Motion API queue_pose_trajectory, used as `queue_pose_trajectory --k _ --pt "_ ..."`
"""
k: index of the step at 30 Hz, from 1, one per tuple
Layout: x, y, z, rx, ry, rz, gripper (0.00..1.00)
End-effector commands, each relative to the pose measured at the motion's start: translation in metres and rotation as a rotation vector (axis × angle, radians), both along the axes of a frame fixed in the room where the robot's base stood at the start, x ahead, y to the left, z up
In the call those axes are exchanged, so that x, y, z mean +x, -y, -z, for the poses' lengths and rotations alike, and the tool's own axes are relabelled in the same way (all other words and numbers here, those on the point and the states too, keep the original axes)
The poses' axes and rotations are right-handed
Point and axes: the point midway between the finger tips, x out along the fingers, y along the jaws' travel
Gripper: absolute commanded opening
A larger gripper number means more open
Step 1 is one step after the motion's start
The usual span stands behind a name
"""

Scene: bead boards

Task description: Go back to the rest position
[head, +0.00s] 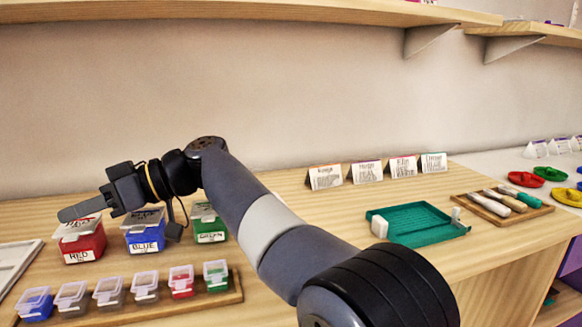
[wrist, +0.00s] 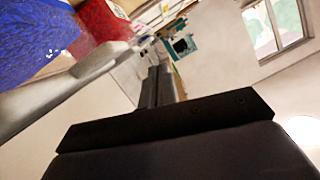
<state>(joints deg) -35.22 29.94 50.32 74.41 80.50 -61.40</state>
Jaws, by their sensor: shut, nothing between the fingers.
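My gripper (head: 80,208) is shut and empty. In the head view it points left, above the red box (head: 84,242) and the blue box (head: 146,236). It covers part of their lids. I cannot tell whether it touches a lid. In the wrist view the dark fingers of my gripper (wrist: 155,85) lie together at the middle, with the blue box (wrist: 35,40) and the red box (wrist: 98,30) blurred at the upper left. My arm reaches from the lower middle of the head view up and to the left.
A green box (head: 208,226) stands right of the blue box. A wooden rack (head: 130,315) of small lidded cups lies in front. A green tray (head: 420,240), a tool tray (head: 480,228) and folded cards (head: 325,178) stand at right. A shelf (head: 260,10) runs overhead.

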Motion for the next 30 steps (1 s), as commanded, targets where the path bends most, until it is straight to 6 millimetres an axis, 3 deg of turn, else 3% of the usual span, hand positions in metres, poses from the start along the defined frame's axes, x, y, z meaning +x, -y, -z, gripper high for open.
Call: queue_pose_trajectory --k 30 --pt "0.028 -0.009 -0.030 -0.170 -0.491 0.000 0.00"
